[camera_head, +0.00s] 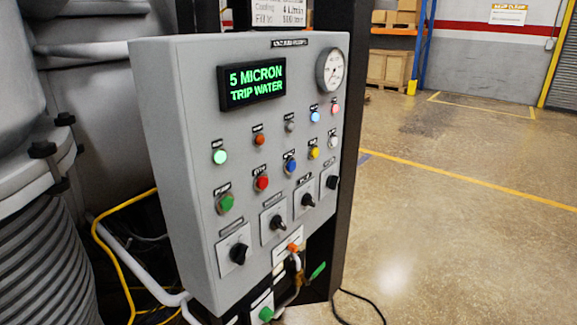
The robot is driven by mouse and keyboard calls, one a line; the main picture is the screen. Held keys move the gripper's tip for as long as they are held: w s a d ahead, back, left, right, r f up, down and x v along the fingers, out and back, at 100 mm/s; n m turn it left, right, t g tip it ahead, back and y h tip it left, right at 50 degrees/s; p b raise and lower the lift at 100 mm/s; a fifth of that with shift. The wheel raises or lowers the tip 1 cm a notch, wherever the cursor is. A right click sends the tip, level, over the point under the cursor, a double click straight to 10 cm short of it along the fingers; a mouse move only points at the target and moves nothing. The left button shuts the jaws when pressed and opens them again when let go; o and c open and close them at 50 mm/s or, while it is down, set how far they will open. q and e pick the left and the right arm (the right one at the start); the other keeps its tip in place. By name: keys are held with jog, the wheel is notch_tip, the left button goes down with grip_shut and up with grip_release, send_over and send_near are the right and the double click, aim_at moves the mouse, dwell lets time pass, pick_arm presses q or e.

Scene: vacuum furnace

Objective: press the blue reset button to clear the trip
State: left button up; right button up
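The blue button (291,167) sits in the middle of the button row on the front of a grey control panel (185,150). A red button (262,183) is to its left and a yellow button (314,153) to its right. The display (252,83) shows green text, "5 MICRON" and "TRIP WATER". Neither of my grippers is in view.
Black rotary switches (278,223) line the panel below the buttons, and a round gauge (330,70) is at its upper right. Valves with orange (293,247) and green (318,270) handles are beneath. Furnace bodies and a yellow cable (110,260) fill the left. Open floor (450,230) lies right.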

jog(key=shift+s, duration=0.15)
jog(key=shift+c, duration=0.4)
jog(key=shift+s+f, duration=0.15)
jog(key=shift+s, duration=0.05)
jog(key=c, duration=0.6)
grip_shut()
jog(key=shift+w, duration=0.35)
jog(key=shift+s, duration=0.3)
